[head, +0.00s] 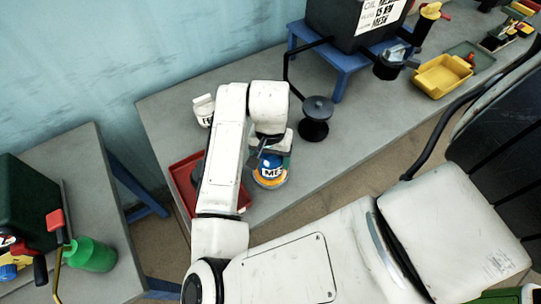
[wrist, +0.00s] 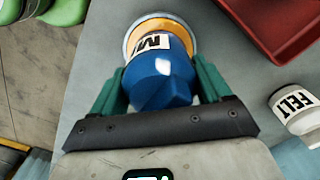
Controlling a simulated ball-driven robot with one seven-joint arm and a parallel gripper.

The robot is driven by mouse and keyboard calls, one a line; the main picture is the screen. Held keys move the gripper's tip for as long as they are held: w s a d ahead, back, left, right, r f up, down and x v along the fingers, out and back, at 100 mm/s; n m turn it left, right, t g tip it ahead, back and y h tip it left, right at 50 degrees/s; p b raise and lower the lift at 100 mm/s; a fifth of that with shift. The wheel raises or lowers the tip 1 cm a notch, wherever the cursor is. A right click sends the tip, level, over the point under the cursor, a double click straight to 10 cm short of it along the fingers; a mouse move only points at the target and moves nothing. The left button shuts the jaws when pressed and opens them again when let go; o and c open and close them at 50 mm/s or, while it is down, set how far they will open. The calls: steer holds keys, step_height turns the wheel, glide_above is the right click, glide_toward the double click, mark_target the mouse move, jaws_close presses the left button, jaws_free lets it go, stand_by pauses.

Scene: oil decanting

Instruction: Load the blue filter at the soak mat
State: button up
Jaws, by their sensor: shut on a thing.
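The blue filter (head: 270,168) has a white label with black letters and an orange rim. In the head view it is beside the red tray, below my wrist. My gripper (head: 268,151) is partly hidden by my own arm there. In the wrist view the green fingers of my gripper (wrist: 160,82) stand on both sides of the blue filter (wrist: 163,72) and are shut on its faceted blue body. Its orange-rimmed end points away from the palm. I cannot tell whether it touches the bench. I cannot surely pick out the soak mat.
A red tray (head: 182,174) lies left of the filter, partly behind my arm. A white FELT container (head: 203,109) stands behind it. A black spool-shaped stand (head: 316,118) is to the right. Further right are a blue stand (head: 345,62) with a dark oil tank and a yellow bin (head: 443,78).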

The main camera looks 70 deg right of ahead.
steer(key=shift+f+b, duration=0.3)
steer(key=shift+f, duration=0.2)
stand_by(1.1)
steer(key=shift+r, duration=0.15)
steer(key=shift+r+p, duration=3)
steer(key=shift+r, duration=0.45)
